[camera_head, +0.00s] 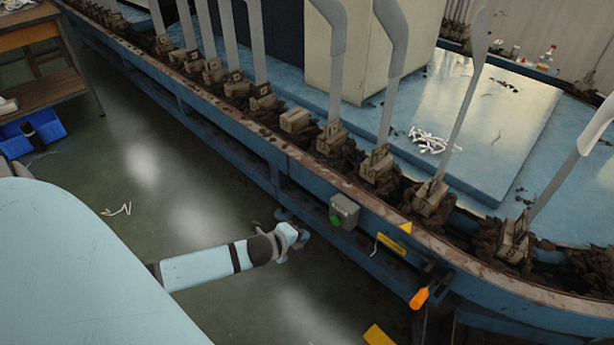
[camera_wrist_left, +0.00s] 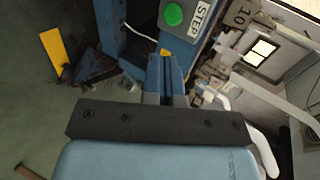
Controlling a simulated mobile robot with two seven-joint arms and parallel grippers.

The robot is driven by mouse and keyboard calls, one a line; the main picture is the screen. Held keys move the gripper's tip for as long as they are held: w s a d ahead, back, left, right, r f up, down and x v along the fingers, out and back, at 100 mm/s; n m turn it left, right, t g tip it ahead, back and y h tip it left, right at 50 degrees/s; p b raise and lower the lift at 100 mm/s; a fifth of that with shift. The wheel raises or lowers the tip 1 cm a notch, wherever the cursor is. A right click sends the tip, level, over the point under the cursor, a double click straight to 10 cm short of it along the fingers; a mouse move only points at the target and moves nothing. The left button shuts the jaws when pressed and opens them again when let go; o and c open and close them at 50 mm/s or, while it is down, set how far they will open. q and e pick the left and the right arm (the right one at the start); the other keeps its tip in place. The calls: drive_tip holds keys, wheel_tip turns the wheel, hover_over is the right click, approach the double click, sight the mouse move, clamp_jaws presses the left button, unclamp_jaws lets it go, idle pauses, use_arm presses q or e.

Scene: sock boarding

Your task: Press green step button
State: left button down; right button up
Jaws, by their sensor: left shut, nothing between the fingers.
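The green step button (camera_head: 335,219) sits on a small grey box (camera_head: 347,208) on the blue side rail of the machine. In the left wrist view the round green button (camera_wrist_left: 173,14) shows near the top edge, beside a white label reading STEP (camera_wrist_left: 200,14). My left gripper (camera_head: 300,238) is shut and empty, to the left of and slightly below the box in the head view. It looks apart from the button; the exact distance is hard to tell. My right gripper is not in view.
The blue rail (camera_head: 240,133) carries several upright grey boards on numbered blocks. An orange handle (camera_head: 419,298) and a yellow plate (camera_head: 394,243) are right of the box. A blue bin (camera_head: 47,140) stands at left. The green floor (camera_head: 160,215) beside the machine is mostly clear.

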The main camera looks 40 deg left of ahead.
use_arm(q)
drive_tip(key=b, duration=0.2)
approach(333, 222)
wheel_tip(333, 222, down, 3)
drive_tip(key=w, duration=0.2)
drive_tip(key=w+b, duration=0.1)
drive_tip(key=w, duration=0.1)
drive_tip(key=w+b, duration=0.1)
drive_tip(key=w, duration=0.1)
drive_tip(key=shift+d+f, duration=0.25)
drive_tip(key=shift+d, duration=0.1)
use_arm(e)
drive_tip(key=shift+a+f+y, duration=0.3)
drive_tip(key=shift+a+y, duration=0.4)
